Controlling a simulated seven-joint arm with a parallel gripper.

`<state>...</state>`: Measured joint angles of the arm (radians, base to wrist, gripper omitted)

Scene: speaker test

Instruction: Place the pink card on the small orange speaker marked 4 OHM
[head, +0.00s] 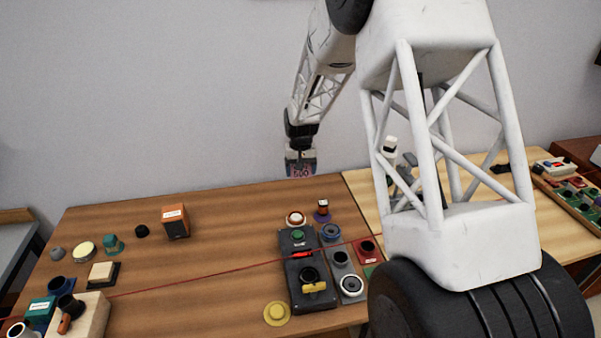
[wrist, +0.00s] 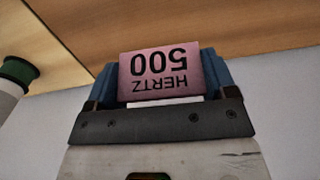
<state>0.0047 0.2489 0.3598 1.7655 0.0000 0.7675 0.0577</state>
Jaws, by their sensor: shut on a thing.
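The pink card (head: 301,171) is held in my gripper (head: 300,162), above the back of the brown table. In the wrist view the pink card (wrist: 160,77) reads HERTZ 500, upside down, between the blue fingers of my gripper (wrist: 160,80). An orange speaker-like box (head: 177,226) with a white label stands upright on the table, left of and below my gripper in the head view. Its label is too small to read. A smaller dark and orange block (head: 322,210) with a white top mark stands to the right; I cannot tell its marking.
A black control box (head: 305,270) with buttons and a yellow-handled switch stands near the middle. Several knobs and buttons surround it. More small parts and a wooden block (head: 85,318) are at left. A red line (head: 200,278) crosses the table.

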